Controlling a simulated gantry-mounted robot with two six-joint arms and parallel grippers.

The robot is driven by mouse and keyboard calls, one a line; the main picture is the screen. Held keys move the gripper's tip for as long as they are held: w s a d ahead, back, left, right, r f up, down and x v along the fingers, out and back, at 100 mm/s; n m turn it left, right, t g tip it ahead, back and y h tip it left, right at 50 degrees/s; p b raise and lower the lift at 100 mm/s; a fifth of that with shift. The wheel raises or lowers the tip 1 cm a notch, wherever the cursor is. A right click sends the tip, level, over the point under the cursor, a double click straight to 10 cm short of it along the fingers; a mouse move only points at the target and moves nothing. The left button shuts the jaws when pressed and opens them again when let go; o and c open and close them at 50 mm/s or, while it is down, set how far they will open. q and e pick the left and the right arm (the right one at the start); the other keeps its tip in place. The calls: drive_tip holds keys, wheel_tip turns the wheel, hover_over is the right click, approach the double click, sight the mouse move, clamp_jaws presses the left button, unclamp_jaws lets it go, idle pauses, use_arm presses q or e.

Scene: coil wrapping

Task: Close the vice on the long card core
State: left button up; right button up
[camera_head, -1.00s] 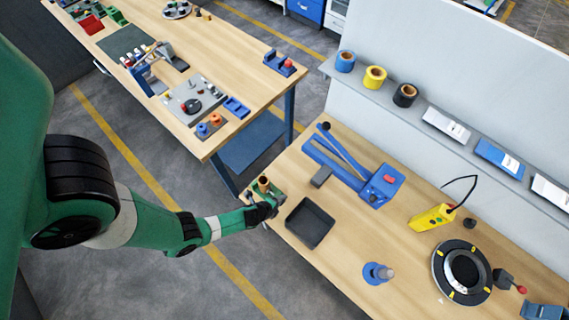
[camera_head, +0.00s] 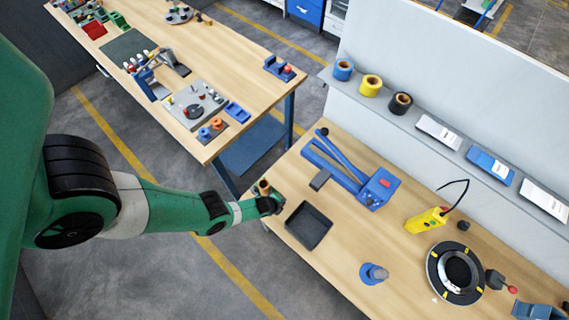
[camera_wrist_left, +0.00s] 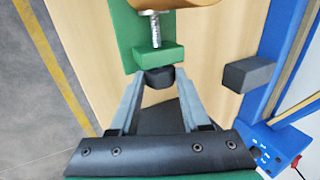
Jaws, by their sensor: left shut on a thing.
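A green vice (camera_wrist_left: 125,35) with a silver screw stands at the near-left edge of the right-hand table. Its black knob (camera_wrist_left: 160,77) faces my left gripper (camera_wrist_left: 160,80). The two fingers are shut on the knob, one on each side. The tan card core (camera_wrist_left: 180,4) shows only in part at the top of the wrist view, above the screw. In the head view the left gripper (camera_head: 273,203) hides most of the vice, and the card core (camera_head: 264,187) is small there. Whether the jaws touch the core cannot be told. My right gripper is not in view.
A dark tray (camera_head: 308,226) lies right of the vice. A blue lever tool (camera_head: 365,190) with a grey block stands behind it. A blue spindle (camera_head: 374,273), a yellow hand controller (camera_head: 426,220) and a black ring (camera_head: 455,273) stand further right. The table between them is clear.

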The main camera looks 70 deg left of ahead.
use_arm(q)
drive_tip(key=shift+w+a+r+g+h, duration=0.15)
drive_tip(key=shift+w+a+g+h, duration=0.05)
drive_tip(key=shift+w+g+h, duration=0.15)
drive_tip(key=shift+s, duration=0.1)
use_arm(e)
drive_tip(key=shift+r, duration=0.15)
